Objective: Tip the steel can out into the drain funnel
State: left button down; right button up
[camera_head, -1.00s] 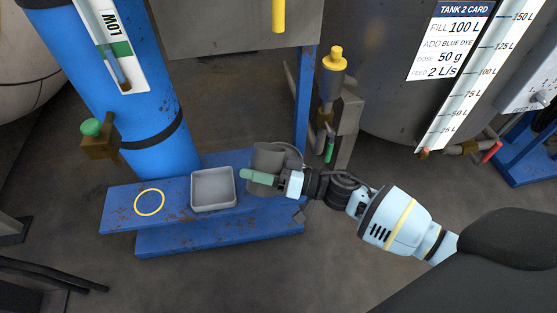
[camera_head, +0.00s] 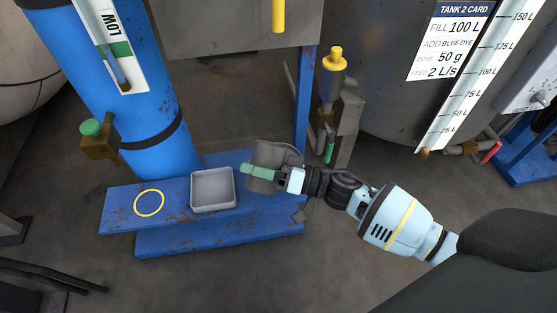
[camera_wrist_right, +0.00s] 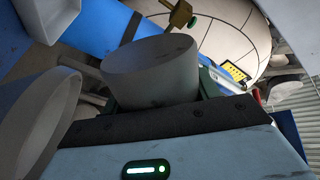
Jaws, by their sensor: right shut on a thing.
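The steel can (camera_wrist_right: 150,70) is a plain grey cylinder held between my right gripper's dark green fingers in the right wrist view, with its rim toward the top of that picture. In the head view my right gripper (camera_head: 262,171) is shut on the grey can (camera_head: 265,155), over the right end of the blue bench; a green finger crosses the can's side. A wide grey open-mouthed vessel (camera_wrist_right: 42,125) is close beside the can in the wrist view; I cannot tell for sure that it is the drain funnel. My left gripper is out of view.
A grey square tray (camera_head: 213,207) stands on the blue bench (camera_head: 175,219), left of the can. A yellow ring (camera_head: 149,203) marks bare bench farther left. A blue column (camera_head: 160,150) with a green-knobbed valve (camera_head: 95,130) rises behind. A blue post (camera_head: 303,100) stands behind the gripper.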

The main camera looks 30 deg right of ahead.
jog(key=shift+f+m+b, duration=0.3)
jog(key=shift+m+b, duration=0.5)
jog(key=shift+m, duration=0.4)
dwell(0.4)
jog(key=shift+f+m+t+b, duration=0.2)
jog(key=shift+m+t+b, duration=0.1)
jog(key=shift+m+b, duration=0.3)
dwell(0.5)
jog(key=shift+r+m+p, duration=0.6)
jog(key=shift+m+p, duration=0.5)
jog(key=shift+p, duration=0.6)
jog(key=shift+w+d+f+m, duration=0.15)
jog(key=shift+w+d+m, duration=0.05)
jog(key=shift+w+m, duration=0.1)
jog(key=shift+w+d+f+m+p, duration=0.15)
jog(key=shift+w+d+m+p, duration=0.1)
jog(key=shift+d+m+p, duration=0.25)
dwell(0.5)
jog(key=shift+a+m+t+h, duration=0.1)
jog(key=shift+m+t+h, duration=0.2)
jog(key=shift+m+t, duration=0.1)
jog(key=shift+w+r+m+p, duration=0.2)
jog(key=shift+r+m+p, duration=0.3)
jog(key=shift+m+p, duration=0.45)
